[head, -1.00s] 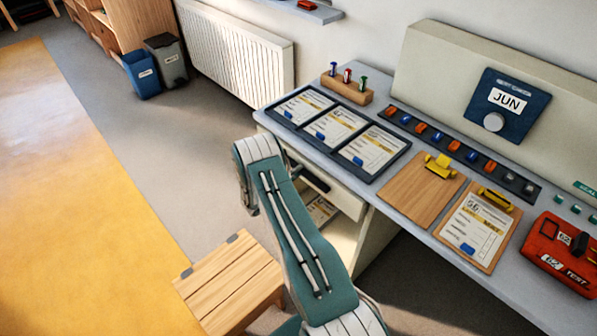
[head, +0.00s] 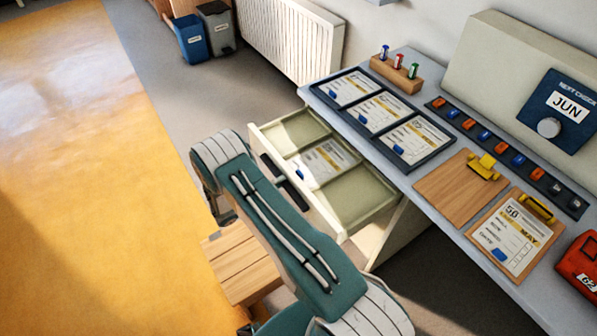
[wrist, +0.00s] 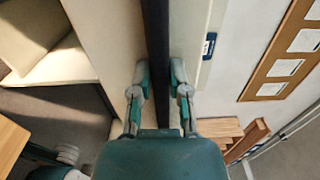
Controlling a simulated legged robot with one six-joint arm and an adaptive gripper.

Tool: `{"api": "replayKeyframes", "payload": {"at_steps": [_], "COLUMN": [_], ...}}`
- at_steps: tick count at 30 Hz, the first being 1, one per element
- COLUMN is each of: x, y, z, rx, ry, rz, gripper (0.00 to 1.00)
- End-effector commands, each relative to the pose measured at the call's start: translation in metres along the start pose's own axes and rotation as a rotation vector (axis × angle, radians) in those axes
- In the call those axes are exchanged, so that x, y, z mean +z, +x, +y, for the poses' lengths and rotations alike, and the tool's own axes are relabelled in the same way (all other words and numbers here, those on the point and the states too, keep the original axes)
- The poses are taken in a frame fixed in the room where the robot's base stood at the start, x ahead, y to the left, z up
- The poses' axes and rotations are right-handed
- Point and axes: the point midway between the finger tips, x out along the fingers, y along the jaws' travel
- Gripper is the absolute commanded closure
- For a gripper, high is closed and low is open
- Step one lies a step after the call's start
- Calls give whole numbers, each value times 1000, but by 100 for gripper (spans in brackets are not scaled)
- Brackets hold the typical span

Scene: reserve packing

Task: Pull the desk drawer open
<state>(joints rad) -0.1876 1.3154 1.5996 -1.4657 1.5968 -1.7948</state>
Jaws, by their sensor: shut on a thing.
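The desk drawer (head: 362,198) stands pulled well out from under the desk top in the head view. Its pale divided inside shows, with a printed card (head: 325,160) lying in the middle section. Its dark bar handle (head: 294,190) is on the front panel, partly covered by my arm. In the wrist view the handle (wrist: 155,40) runs between the two fingers of my gripper (wrist: 159,75), which is shut on it. My arm hides the fingers in the head view.
The desk top (head: 420,180) holds framed cards, clipboards (head: 462,185), a pen block (head: 400,72) and a red case (head: 580,268). A low wooden stool (head: 240,268) stands below my arm. Bins (head: 190,38) and a radiator (head: 290,40) are behind. The yellow floor at left is clear.

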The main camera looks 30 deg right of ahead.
Motion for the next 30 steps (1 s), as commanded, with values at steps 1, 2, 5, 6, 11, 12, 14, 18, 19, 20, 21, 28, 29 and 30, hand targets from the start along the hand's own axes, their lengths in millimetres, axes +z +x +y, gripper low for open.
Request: {"api": "replayKeyframes", "payload": {"at_steps": [1,2,5,6,11,12,14,18,19,20,21,28,29,30], "x": [-2,-2,-2,-2,-2,-2,-3,-3,-3,-3,-3,-3,-3,-3], "y": [-12,-17,-32,-38,-52,-54,-57,-59,-59,-59,-59,-59,-59,-59], "z": [5,4,4,4,5,5,5,5,5,5,5,5,4,4], "rx": [8,8,8,8,8,8,8,8,8,8,8,8,7,7], "ry": [-8,-8,-8,-8,-7,-8,-8,-8,-9,-9,-9,-9,-9,-8], "rz": [-4,-3,-2,-1,1,1,1,3,3,3,3,4,4,4], "gripper": [100,100,100,100,100,100,100,100,100,100,100,55,43,43]}}
